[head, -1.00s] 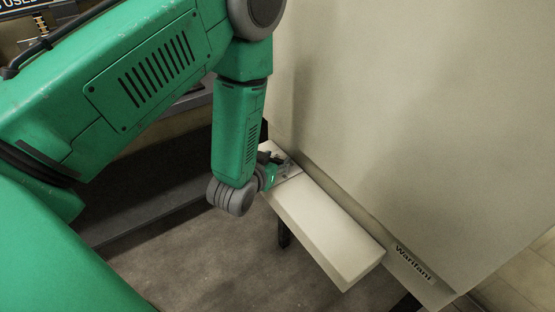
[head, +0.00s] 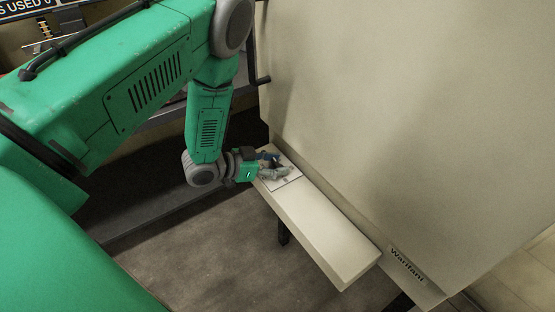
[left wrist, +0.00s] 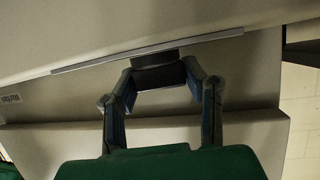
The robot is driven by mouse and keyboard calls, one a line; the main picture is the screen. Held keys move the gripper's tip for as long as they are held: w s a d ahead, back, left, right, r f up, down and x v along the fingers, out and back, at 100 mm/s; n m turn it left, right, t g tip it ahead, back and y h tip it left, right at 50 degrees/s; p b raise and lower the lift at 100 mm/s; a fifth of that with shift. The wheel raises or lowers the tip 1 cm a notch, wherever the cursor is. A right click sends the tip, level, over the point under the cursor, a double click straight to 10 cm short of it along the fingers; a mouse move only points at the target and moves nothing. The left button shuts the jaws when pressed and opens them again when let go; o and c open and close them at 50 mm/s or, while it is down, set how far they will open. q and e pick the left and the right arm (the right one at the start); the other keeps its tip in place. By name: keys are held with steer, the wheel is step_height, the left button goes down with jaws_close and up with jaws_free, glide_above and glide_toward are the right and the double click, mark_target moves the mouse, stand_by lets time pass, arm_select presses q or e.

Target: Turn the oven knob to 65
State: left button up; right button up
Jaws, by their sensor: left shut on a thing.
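The oven knob (left wrist: 158,74) is a dark round knob on the oven's control panel, in the upper middle of the left wrist view. In the head view my left gripper (head: 281,170) covers it. My left gripper also shows in the left wrist view (left wrist: 160,80), its two fingers on either side of the knob, shut on it. The knob's pointer and scale cannot be read. My right gripper is in neither view.
The panel sits on a pale ledge (head: 325,238) along the foot of the large beige oven body (head: 420,110), marked "Warifani". Floor (head: 220,260) shows clear below and left of the ledge. A dark shelf edge lies behind my left arm.

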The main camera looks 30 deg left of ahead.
arm_select(q)
steer(key=m+g+h, duration=0.2)
steer(key=m, duration=0.1)
steer(key=m+g+h+p, duration=0.1)
steer(key=m+g+h, duration=0.1)
steer(key=shift+a+m+g+h, duration=0.15)
steer(key=shift+m+g+h, duration=0.15)
steer(key=shift+m, duration=0.1)
steer(key=shift+g, duration=0.3)
steer(key=o, duration=1.2)
steer(key=shift+c, duration=0.2)
steer(key=shift+a, duration=0.1)
steer(key=v, duration=1.2)
steer(key=shift+f, duration=0.2)
